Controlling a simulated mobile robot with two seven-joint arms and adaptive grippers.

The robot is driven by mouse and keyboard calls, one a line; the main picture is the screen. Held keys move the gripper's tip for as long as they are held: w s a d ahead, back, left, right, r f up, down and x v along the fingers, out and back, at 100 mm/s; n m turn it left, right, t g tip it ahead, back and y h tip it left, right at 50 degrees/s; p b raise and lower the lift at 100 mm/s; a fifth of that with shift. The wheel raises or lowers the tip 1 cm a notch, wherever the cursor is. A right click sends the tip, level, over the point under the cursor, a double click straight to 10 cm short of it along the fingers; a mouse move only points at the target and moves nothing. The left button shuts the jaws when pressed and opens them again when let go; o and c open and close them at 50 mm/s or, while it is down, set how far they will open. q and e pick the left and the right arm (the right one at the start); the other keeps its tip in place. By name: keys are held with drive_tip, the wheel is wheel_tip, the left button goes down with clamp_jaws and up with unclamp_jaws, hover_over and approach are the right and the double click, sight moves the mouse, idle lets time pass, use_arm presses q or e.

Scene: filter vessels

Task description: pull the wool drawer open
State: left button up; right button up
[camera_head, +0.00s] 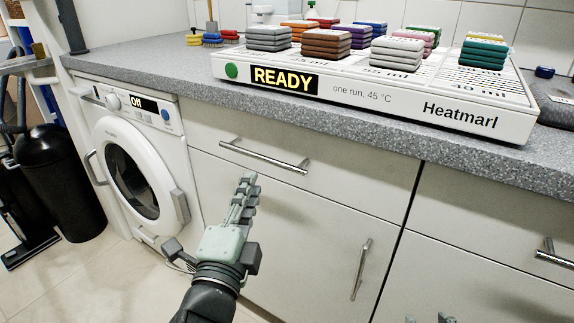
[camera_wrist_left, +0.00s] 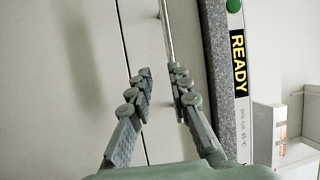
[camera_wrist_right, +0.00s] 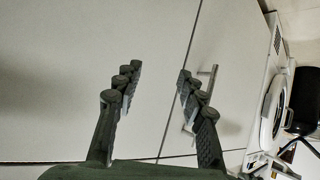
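The drawer (camera_head: 340,170) under the worktop's front edge is shut, with a long metal bar handle (camera_head: 263,157). No label shows that it is the wool drawer. My left gripper (camera_head: 247,180) is just below the handle in the head view. In the left wrist view its fingers (camera_wrist_left: 160,72) are spread and empty; the handle (camera_wrist_left: 166,28) runs behind the right-hand fingertip. I cannot tell whether they touch. My right gripper (camera_head: 429,319) shows only its tips at the head view's bottom edge. In the right wrist view its fingers (camera_wrist_right: 160,72) are open and empty before a cabinet front.
A cupboard door (camera_head: 290,225) with an upright handle (camera_head: 361,270) is below the drawer. A second handle (camera_head: 553,252) is at the right. A washing machine (camera_head: 135,165) stands left. The Heatmarl board (camera_head: 375,98) with coloured stacks lies on the worktop (camera_head: 185,73).

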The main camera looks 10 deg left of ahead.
sight(259, 157)
use_arm(q)
drive_tip(key=shift+w+d+r+t, duration=0.1)
drive_tip(key=shift+w+r+t, duration=0.1)
drive_tip(key=shift+r, duration=0.3)
drive_tip(key=shift+w+r+t, duration=0.1)
drive_tip(key=shift+w+r, duration=0.05)
drive_tip(key=shift+r, duration=0.3)
drive_tip(key=w, duration=0.3)
drive_tip(key=w+p, duration=0.1)
drive_tip(key=w, duration=0.1)
drive_tip(key=shift+a+r, duration=0.2)
drive_tip(key=shift+r, duration=0.2)
drive_tip(key=shift+w, duration=0.75)
use_arm(e)
drive_tip(key=s+d+f+g+h, duration=0.1)
drive_tip(key=s+d+f+g, duration=0.1)
drive_tip(key=s+d, duration=0.2)
drive_tip(key=shift+f+m+g+h, duration=0.3)
use_arm(q)
drive_tip(key=shift+c, duration=0.6)
clamp_jaws()
